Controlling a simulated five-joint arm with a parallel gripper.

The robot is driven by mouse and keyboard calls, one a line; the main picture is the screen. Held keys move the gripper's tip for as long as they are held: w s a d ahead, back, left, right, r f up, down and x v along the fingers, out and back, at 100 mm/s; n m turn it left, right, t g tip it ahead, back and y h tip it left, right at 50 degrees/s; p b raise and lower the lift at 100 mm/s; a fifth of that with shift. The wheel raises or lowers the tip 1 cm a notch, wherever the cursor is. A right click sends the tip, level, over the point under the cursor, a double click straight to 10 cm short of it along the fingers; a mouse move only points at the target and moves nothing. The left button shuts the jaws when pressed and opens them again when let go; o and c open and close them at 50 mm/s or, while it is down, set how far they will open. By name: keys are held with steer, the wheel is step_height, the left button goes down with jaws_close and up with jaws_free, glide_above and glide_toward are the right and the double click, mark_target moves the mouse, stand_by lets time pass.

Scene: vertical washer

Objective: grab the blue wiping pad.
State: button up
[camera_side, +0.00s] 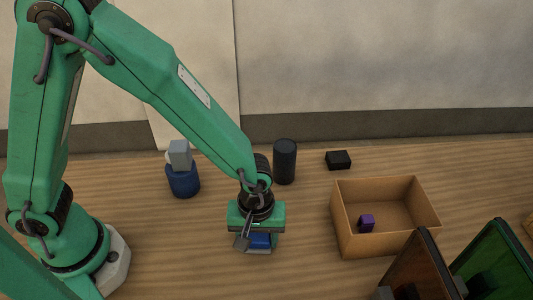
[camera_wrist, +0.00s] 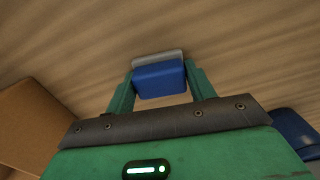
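The blue wiping pad (camera_wrist: 160,79) has a grey layer along its far side in the wrist view. In the side view the pad (camera_side: 259,240) is low at the tabletop, under my green gripper (camera_side: 257,232), partly hidden by it. In the wrist view my gripper (camera_wrist: 160,84) has one green finger at the left and one at the right of the pad. Both fingers are very close to its sides, with no clear gap. I cannot tell whether they press on it or whether the pad touches the table.
A cardboard box (camera_side: 421,204) with a purple cube (camera_side: 366,222) stands to the right. A dark cylinder (camera_side: 285,162) and a black block (camera_side: 338,160) are behind. A blue container (camera_side: 183,182) topped by a grey block (camera_side: 180,155) is left. Dark upright panels (camera_side: 428,262) fill the front right.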

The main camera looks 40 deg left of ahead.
mark_target(256, 240)
steer(key=shift+c, duration=0.6)
steer(key=shift+r, duration=0.15)
steer(key=shift+r, duration=0.75)
steer(key=r, duration=0.1)
steer(key=s+r, duration=0.1)
steer(key=r, duration=0.1)
steer(key=shift+d, duration=0.2)
steer(key=s+d+r, duration=0.3)
steer(key=s+r, duration=0.3)
steer(key=s, duration=0.4)
steer(key=shift+d+r, duration=0.15)
steer(key=shift+d, duration=0.15)
